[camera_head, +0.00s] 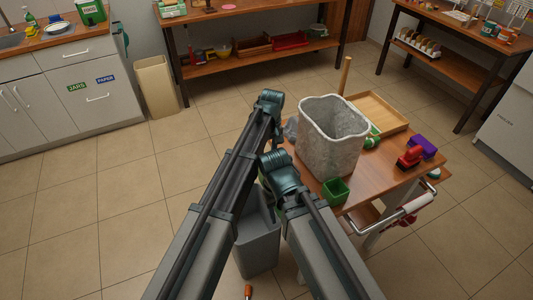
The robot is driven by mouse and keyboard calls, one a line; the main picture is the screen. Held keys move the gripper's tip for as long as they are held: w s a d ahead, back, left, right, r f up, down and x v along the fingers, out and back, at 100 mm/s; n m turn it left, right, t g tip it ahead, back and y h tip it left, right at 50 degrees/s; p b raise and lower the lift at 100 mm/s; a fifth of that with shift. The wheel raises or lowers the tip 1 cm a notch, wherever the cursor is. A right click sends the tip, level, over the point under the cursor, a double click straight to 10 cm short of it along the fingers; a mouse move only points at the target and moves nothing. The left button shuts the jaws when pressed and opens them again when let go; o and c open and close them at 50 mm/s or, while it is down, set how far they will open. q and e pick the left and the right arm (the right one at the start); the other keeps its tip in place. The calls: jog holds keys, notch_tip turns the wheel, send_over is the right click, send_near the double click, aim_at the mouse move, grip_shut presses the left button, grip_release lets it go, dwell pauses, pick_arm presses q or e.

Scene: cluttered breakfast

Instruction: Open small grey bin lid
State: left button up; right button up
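A grey bin (258,245) stands on the floor, low in the middle of the view, between my two arms. My arms cover much of its top, so I cannot tell whether its lid is open or shut. My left arm reaches up from the lower left and its visible end is a dark teal joint near the table's left side. My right arm ends lower, in a similar joint just above the bin. I cannot make out the fingers of either gripper.
A wooden table (378,180) at the right holds a large pale grey speckled container (329,150), a small green box (335,191), a wooden tray (376,112) and a red object (410,157). A beige bin (156,88) stands by the cabinets. The left floor is clear.

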pick_arm(q)
notch_tip(320, 180, up, 7)
jog(key=p, duration=0.6)
jog(key=shift+d+r, duration=0.2)
jog(key=shift+d, duration=0.05)
jog(key=shift+w, duration=0.1)
jog(key=shift+a, duration=0.1)
jog(key=s+a+m+t, duration=0.1)
jog(key=s+a+m, duration=0.4)
jog(key=s+a, duration=1.55)
jog(key=s+d+r+m+p, duration=0.1)
jog(key=s+d+m, duration=0.2)
jog(key=d, duration=0.8)
jog(key=shift+s+g, duration=0.4)
jog(key=shift+s, duration=0.25)
jog(key=shift+d, duration=0.15)
